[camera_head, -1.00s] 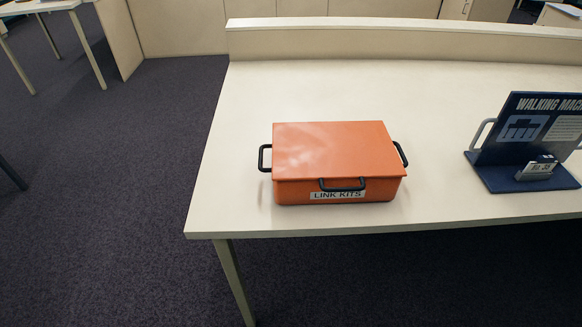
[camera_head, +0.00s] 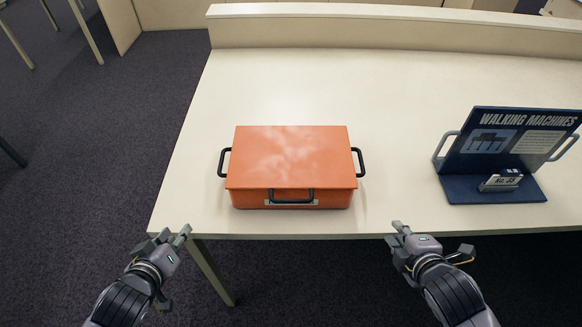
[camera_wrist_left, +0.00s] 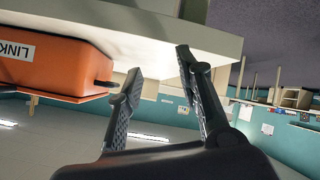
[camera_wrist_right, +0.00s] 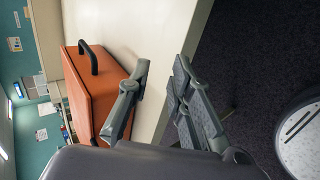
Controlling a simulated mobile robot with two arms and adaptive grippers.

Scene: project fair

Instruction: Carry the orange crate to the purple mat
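The orange crate (camera_head: 292,158) stands closed on the cream table, with a black handle on its left side, right side and front. It also shows in the left wrist view (camera_wrist_left: 45,66) with part of its label, and in the right wrist view (camera_wrist_right: 95,92). My left gripper (camera_head: 172,236) is open and empty in front of the table edge, to the left of and nearer than the crate. My right gripper (camera_head: 396,236) is open and empty in front of the table edge, to the right of and nearer than the crate. No purple mat is in view.
The cream table (camera_head: 400,95) has a raised board (camera_head: 380,30) along its back. A dark blue "Walking Machines" display stand (camera_head: 495,150) with handles stands to the right of the crate. The table between them is clear. Dark carpet (camera_head: 80,150) lies open at the left.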

